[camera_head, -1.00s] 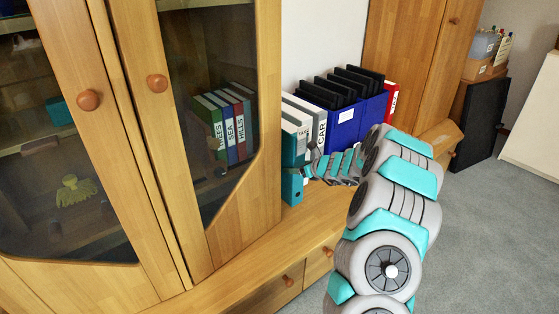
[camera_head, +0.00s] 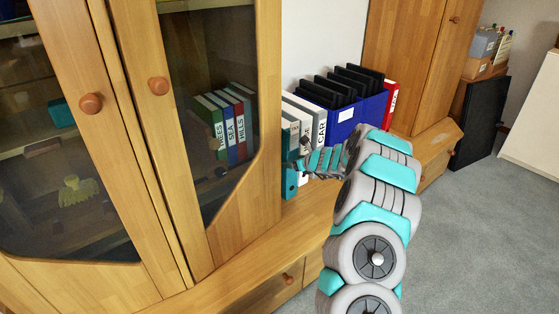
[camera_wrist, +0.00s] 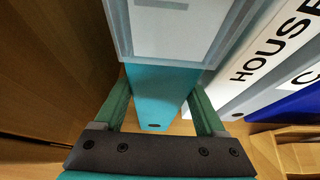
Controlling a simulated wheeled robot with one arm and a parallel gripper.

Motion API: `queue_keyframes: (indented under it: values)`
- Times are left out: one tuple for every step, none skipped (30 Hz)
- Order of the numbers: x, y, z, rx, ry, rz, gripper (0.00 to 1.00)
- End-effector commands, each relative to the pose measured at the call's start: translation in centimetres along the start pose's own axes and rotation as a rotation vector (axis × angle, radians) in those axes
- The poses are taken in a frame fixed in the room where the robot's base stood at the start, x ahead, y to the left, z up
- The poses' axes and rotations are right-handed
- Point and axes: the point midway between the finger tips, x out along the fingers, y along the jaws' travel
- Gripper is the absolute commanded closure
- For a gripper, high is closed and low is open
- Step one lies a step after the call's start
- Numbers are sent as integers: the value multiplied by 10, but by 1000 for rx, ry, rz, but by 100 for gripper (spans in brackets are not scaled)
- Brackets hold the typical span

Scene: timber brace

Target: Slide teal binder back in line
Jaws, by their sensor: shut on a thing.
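The teal binder (camera_head: 289,182) stands upright at the left end of the binder row, beside the glass cabinet. My arm partly hides it in the head view. In the wrist view, its teal spine (camera_wrist: 158,92) with a pale framed label lies between the two green fingers of my gripper (camera_wrist: 158,105). The gripper is shut on the binder's sides. In the head view my gripper (camera_head: 302,163) is at the front of the binder, small and partly hidden. A white binder marked HOUSE (camera_wrist: 275,50) stands just right of it in the wrist view.
White binders (camera_head: 318,125), blue ones (camera_head: 345,125) with black tops and a red one (camera_head: 391,100) continue the row to the right. The cabinet's side panel (camera_head: 268,120) stands close on the left. The wooden ledge (camera_head: 300,222) in front is clear.

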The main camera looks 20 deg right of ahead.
Motion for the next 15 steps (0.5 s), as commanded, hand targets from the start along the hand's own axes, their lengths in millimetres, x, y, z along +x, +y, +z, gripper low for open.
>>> queue_keyframes:
  values:
    - [2, 0, 0, -1, 1, 0, 100]
    - [3, 0, 1, -1, 1, 0, 100]
    - [4, 0, 1, -2, 1, 0, 100]
    - [5, 0, 2, -2, 1, 0, 100]
    - [6, 0, 2, -2, 1, -1, 100]
    - [8, 0, 3, -2, 1, 0, 100]
    - [8, 0, 4, -1, 1, 0, 100]
    - [10, 0, 4, -1, 1, -1, 100]
    - [11, 0, 5, -1, 1, 0, 100]
    - [12, 0, 5, -1, 1, 0, 100]
    - [13, 0, 6, -1, 1, 0, 100]
    - [14, 0, 6, -1, 1, 0, 100]
    - [15, 0, 6, -1, 2, 0, 100]
    - [16, 0, 7, 0, 2, 0, 100]
    - [17, 0, 8, 0, 2, 1, 100]
